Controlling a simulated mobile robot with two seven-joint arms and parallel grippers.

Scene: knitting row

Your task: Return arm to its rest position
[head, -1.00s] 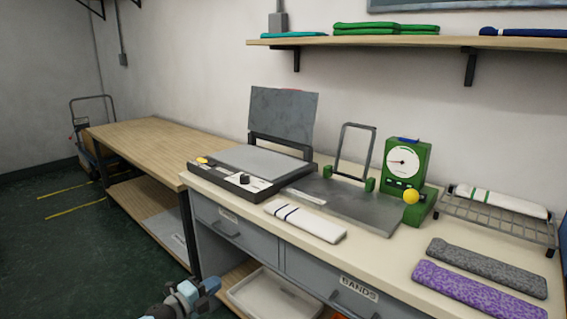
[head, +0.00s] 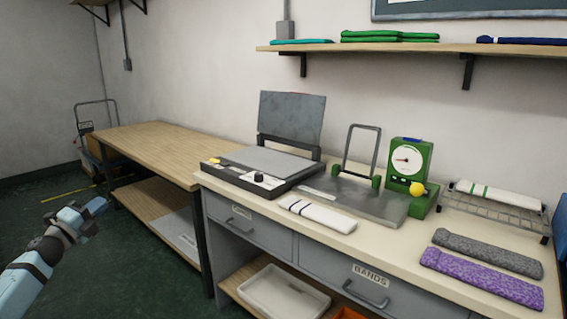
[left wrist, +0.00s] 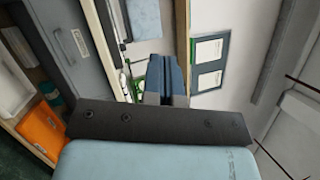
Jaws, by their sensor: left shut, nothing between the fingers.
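My left arm comes in from the left in the head view. Its gripper (head: 97,206) is over the dark green floor, in front of the wooden table and left of the drawer bench, touching nothing. The fingers are shut and empty, and they also show closed together in the left wrist view (left wrist: 160,78). My right gripper is not in view.
The drawer bench (head: 405,238) carries an open flat press (head: 250,172), a green dial device (head: 408,165), a folded white band (head: 318,215), grey and purple bands, and a wire rack (head: 490,212). A wooden table (head: 150,150) stands left. Floor around my gripper is clear.

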